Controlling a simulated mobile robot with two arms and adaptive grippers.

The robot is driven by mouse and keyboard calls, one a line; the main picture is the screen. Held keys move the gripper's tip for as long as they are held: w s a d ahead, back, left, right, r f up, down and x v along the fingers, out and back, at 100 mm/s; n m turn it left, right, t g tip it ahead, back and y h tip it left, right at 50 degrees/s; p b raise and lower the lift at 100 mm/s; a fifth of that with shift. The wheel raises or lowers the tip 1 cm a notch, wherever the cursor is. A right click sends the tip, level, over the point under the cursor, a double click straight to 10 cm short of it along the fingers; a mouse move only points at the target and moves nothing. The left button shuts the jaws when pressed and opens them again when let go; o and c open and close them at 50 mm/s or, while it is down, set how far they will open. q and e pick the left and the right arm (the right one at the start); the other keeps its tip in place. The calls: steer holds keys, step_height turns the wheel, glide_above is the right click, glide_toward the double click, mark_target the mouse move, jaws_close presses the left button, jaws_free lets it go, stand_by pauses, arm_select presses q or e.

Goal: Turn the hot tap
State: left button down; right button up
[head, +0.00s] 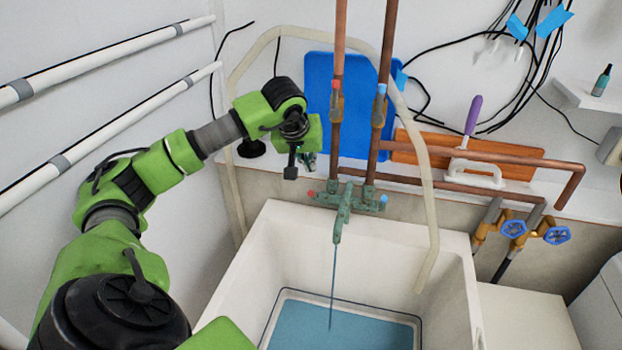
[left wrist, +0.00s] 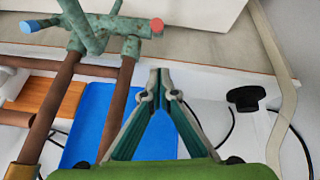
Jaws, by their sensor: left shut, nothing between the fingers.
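The green faucet (head: 344,203) is mounted on two copper pipes above the sink. Its hot tap has a red end (head: 311,194) on the left, and its cold tap has a blue end (head: 384,199) on the right. A thin stream runs from the spout into the sink. My left gripper (head: 308,168) is above and slightly left of the red end, partly hidden by my wrist. In the left wrist view the fingers (left wrist: 160,76) are shut and empty, apart from the red end (left wrist: 157,25), which shows beyond the tips. My right gripper is out of view.
The white sink (head: 455,262) holds blue water. Copper pipes (head: 337,100) rise just right of my left gripper. A blue board (head: 317,85) and an orange board (head: 520,160) lean on the wall behind. A pale hose (head: 424,200) hangs over the sink.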

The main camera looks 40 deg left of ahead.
mark_target(314, 195)
arm_select(q)
steer(key=shift+x, duration=1.15)
steer(key=shift+s+d+f+p, duration=0.7)
steer(key=shift+s+d+f, duration=0.25)
steer(key=shift+s, duration=0.2)
steer(key=shift+d+f, duration=0.1)
steer(key=shift+f, duration=0.1)
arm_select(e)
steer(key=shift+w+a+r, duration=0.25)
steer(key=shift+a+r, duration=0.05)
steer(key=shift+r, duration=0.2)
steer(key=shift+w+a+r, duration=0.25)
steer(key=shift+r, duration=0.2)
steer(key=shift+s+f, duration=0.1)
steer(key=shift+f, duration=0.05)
